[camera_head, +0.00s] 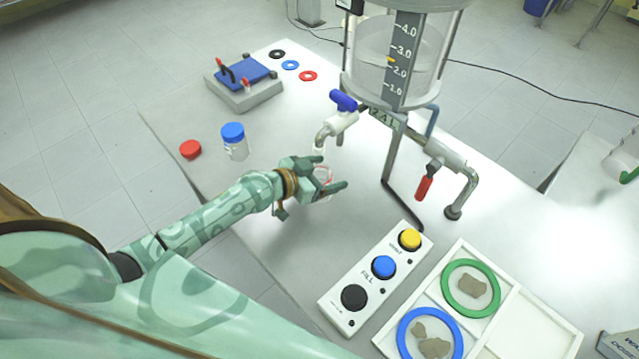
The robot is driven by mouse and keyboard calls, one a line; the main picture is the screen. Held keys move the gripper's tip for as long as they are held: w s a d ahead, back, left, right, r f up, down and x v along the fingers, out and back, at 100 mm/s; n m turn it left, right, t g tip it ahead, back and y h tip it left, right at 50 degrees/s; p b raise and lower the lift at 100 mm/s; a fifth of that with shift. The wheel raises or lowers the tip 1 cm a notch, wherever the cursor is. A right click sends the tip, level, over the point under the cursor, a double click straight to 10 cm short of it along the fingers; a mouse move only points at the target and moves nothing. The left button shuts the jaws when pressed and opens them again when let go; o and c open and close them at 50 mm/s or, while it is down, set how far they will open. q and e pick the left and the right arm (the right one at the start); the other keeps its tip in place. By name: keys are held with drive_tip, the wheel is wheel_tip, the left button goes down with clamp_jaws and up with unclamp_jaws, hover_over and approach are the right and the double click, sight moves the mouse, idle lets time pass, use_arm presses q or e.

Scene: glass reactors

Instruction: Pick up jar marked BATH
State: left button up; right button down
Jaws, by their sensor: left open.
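A small clear jar (325,175) with a reddish mark stands on the white table below the tap with the blue handle (343,101). My left gripper (333,172) is open, its two fingers around or just above this jar and partly hiding it. I cannot tell whether they touch it. A second jar (236,151) with a blue lid stands upright to the left, clear of the gripper. No BATH lettering is readable on either jar. A loose red lid (190,149) lies near the table's left edge. My right gripper is not in view.
A glass reactor (369,65) on a metal stand rises behind the gripper; a red-handled valve (424,188) is at right. A button box (370,278) and a white tray (518,319) with rings and stones are in front. A blue clamp device (245,84) stands back left.

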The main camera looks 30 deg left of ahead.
use_arm(q)
drive_tip(key=c, duration=1.3)
drive_tip(key=shift+o, duration=0.2)
